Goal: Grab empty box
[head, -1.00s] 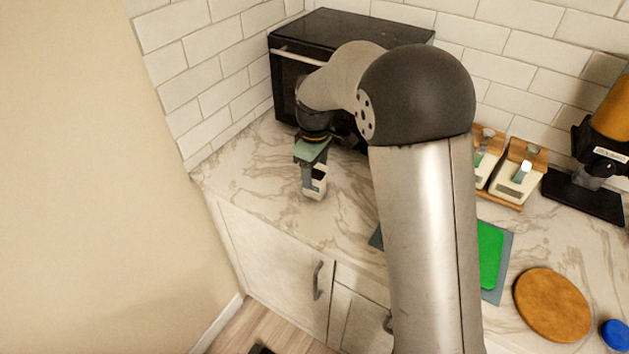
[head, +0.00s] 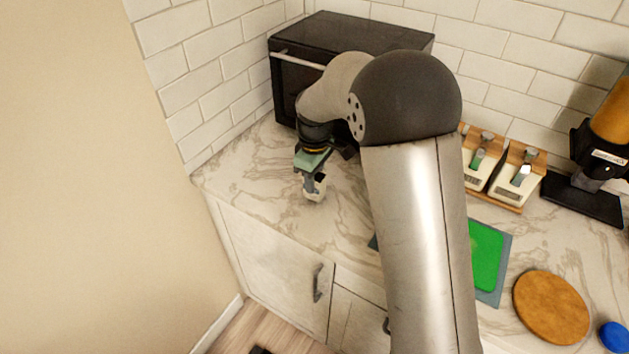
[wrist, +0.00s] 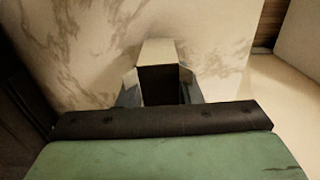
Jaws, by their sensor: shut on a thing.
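The empty box (head: 315,193) is a small white carton with a dark open inside. It is on or just above the marble counter near its front left edge, in front of the black oven; I cannot tell whether it touches the counter. My gripper (head: 312,183) points down and is shut on the box. In the wrist view the box (wrist: 159,53) shows its pale wall and dark opening between my two fingers (wrist: 160,92). The lower part of the box is hidden behind the gripper body there.
A black oven (head: 345,30) stands in the corner behind my gripper. To the right are white dispensers (head: 512,180) in a wooden stand, a green board (head: 487,255), a round wooden board (head: 550,305) and a black grinder (head: 590,170). The counter (head: 245,180) left of the box is clear.

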